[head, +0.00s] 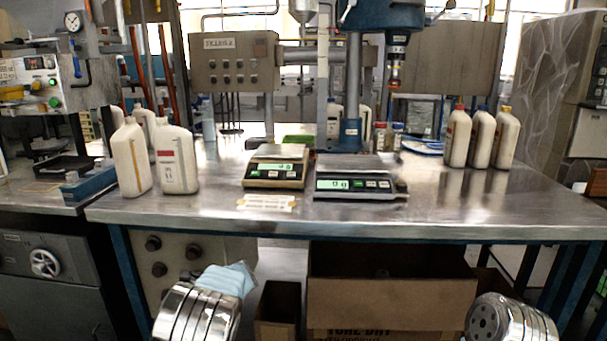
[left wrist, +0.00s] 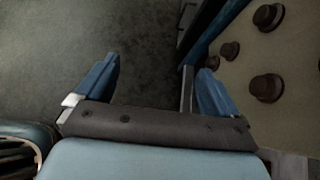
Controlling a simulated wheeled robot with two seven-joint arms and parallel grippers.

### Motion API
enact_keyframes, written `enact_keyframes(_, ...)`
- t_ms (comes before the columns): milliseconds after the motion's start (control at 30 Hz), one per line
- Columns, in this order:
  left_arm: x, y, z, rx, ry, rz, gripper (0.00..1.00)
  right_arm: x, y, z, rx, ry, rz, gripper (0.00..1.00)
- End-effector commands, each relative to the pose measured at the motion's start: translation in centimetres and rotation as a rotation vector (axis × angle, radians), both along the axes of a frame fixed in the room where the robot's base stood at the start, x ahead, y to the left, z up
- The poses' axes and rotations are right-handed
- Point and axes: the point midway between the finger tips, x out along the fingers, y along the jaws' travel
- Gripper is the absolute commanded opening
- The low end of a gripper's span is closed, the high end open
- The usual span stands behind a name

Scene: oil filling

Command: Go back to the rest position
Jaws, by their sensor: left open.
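My left gripper (left wrist: 158,68) shows in the left wrist view with its two blue fingers spread wide and nothing between them. It points down toward a dark grey floor, beside a beige panel with dark round knobs (left wrist: 267,87). In the head view, rounded metal parts of my two arms show at the bottom edge, low in front of the workbench (head: 350,222). The fingers of my left gripper cannot be made out there. My right gripper is out of view.
Two scales (head: 276,168) (head: 358,184) stand mid-bench. White bottles stand at the left (head: 130,158) and right (head: 457,138). A blue-headed machine (head: 385,15) rises behind. An open cardboard box (head: 390,300) sits under the bench. The bench's front right is clear.

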Motion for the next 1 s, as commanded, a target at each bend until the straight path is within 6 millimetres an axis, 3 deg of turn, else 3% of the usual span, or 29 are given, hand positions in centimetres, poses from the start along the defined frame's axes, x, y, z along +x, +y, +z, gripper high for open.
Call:
enact_keyframes(33,-1.7,0.1,-4.4,-0.102,-0.001,0.041,0.96,0.0,0.0,0.0,0.000,0.000,0.000,0.00)
enact_keyframes(200,-8.8,-3.5,-17.1,-0.482,-0.075,0.275,0.96,0.0,0.0,0.0,0.000,0.000,0.000,0.00)
enact_keyframes(300,-14.4,-7.4,-22.7,-0.703,-0.141,0.515,0.96,0.0,0.0,0.0,0.000,0.000,0.000,0.00)
enact_keyframes(400,-20.4,-12.2,-26.0,-0.890,-0.224,0.843,0.96,0.0,0.0,0.0,0.000,0.000,0.000,0.00)
enact_keyframes(500,-25.9,-16.7,-26.7,-1.007,-0.323,1.219,0.96,0.0,0.0,0.0,0.000,0.000,0.000,0.00)
enact_keyframes(633,-30.1,-19.7,-25.6,-1.041,-0.435,1.589,0.96,0.0,0.0,0.0,0.000,0.000,0.000,0.00)
enact_keyframes(767,-31.8,-20.5,-24.8,-1.034,-0.495,1.752,0.96,0.0,0.0,0.0,0.000,0.000,0.000,0.00)
enact_keyframes(1000,-32.0,-20.6,-24.6,-1.033,-0.506,1.776,0.96,0.0,0.0,0.0,0.000,0.000,0.000,0.00)
